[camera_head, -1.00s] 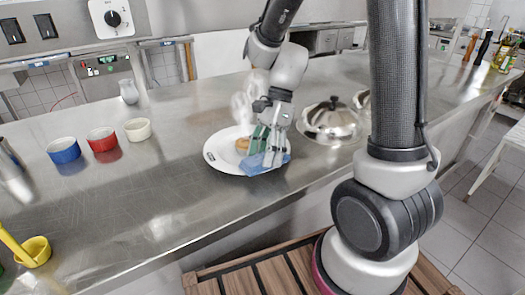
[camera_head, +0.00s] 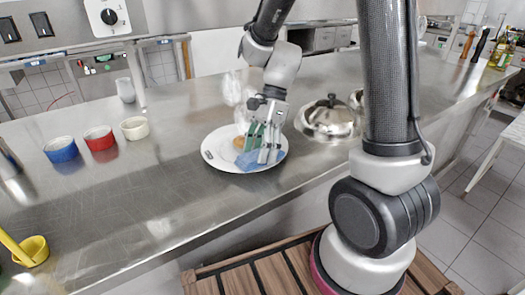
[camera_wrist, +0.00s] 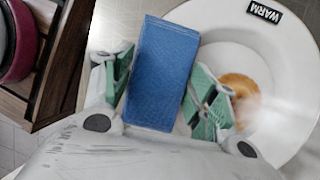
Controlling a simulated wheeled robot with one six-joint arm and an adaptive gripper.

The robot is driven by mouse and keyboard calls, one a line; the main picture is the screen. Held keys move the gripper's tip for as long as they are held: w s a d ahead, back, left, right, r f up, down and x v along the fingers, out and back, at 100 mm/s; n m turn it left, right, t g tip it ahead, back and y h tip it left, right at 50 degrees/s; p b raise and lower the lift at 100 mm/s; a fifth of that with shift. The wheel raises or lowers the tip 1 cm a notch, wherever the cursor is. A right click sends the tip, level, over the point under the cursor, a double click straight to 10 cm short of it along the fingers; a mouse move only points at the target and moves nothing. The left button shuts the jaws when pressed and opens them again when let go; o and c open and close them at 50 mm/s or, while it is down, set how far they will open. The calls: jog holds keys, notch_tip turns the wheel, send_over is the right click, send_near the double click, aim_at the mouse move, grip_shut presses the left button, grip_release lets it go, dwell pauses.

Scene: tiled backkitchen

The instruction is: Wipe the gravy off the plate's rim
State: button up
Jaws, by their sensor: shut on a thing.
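A white plate (camera_head: 212,157) lies on the steel counter; it also shows in the wrist view (camera_wrist: 285,125) with a dark "WARM" label (camera_wrist: 264,11). A round brown item (camera_wrist: 238,88) sits near the plate's middle, partly behind a finger and a whitish haze. My gripper (camera_head: 262,147) has green fingers and is over the plate's near right side. It is shut on a blue cloth or sponge (camera_wrist: 164,62), which also shows low at the plate in the head view (camera_head: 250,161). The rim under the blue piece is hidden. I cannot make out gravy on the rim.
A domed metal lid (camera_head: 328,120) stands close right of the plate.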

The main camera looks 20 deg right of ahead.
jog(key=shift+w+r, duration=0.2)
jog(key=shift+r, duration=0.8)
jog(key=shift+w+r, duration=0.15)
jog(key=shift+r, duration=0.8)
jog(key=shift+w+r, duration=0.2)
jog(key=shift+r, duration=0.8)
jog(key=r, duration=0.3)
jog(key=shift+w+a, duration=0.1)
jog(key=shift+w, duration=0.2)
jog(key=shift+s+f+t, duration=0.9)
jog(key=shift+s+f, duration=0.2)
jog(key=shift+s, duration=0.05)
jog(key=shift+f, duration=0.1)
